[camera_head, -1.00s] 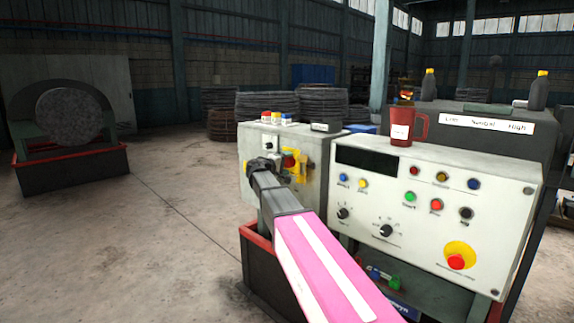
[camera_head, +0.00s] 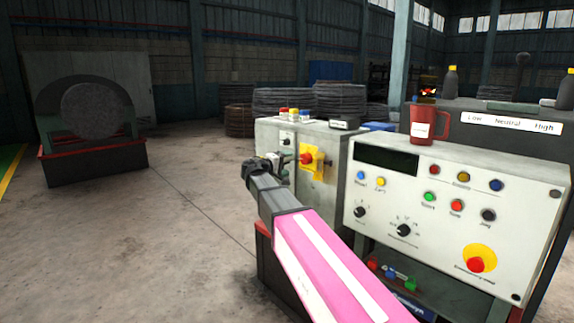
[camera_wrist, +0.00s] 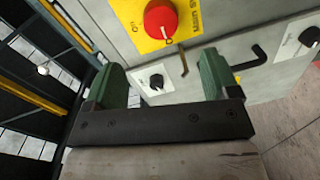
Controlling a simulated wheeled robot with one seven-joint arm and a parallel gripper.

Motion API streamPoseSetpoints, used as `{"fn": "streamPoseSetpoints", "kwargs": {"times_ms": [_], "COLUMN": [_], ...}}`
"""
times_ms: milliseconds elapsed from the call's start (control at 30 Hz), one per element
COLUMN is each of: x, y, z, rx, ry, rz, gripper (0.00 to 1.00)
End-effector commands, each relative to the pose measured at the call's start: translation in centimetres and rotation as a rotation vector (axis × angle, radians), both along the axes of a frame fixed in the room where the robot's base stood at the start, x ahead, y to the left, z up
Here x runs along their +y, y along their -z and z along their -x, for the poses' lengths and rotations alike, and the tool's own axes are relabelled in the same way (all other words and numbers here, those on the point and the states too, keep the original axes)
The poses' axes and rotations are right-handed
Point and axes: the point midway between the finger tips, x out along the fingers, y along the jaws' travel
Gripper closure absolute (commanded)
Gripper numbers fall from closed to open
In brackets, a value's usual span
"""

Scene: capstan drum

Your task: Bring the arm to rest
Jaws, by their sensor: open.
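My pink arm (camera_head: 325,265) reaches from the bottom of the head view toward the left side of the control cabinet. My gripper (camera_head: 262,163) is at its far end, in front of the grey side box with the yellow-backed red switch (camera_head: 306,159). In the wrist view my gripper (camera_wrist: 165,80) shows two green fingers spread apart, with nothing held between them. A small black knob on a white plate (camera_wrist: 155,80) shows behind the gap between the fingers. The red switch (camera_wrist: 160,20) on its yellow plate is above them. I cannot tell the distance to the box.
The control panel (camera_head: 450,210) with buttons, knobs and a red emergency button stands right of my arm. A red mug (camera_head: 422,125) stands on top of it. A round drum on a stand (camera_head: 97,112) is far left. The floor (camera_head: 180,220) between is clear.

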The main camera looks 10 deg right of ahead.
Motion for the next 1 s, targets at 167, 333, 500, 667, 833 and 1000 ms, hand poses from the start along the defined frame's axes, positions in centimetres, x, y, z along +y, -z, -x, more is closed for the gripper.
{"fn": "streamPoseSetpoints", "kwargs": {"times_ms": [167, 333, 500, 667, 833, 1000], "x": [-0.9, -4.2, -7.6, -9.6, -10.0, -9.2], "y": [1.6, 8.6, 18.0, 26.1, 33.1, 36.9], "z": [0.6, 3.6, 8.8, 15.1, 22.7, 28.2], "rx": [0.024, 0.129, 0.269, 0.394, 0.506, 0.568], "ry": [0.007, 0.039, 0.096, 0.164, 0.248, 0.318], "rz": [-0.032, -0.190, -0.439, -0.701, -1.004, -1.250], "gripper": [0.19, 0.19, 0.19, 0.19, 0.19, 0.19]}}
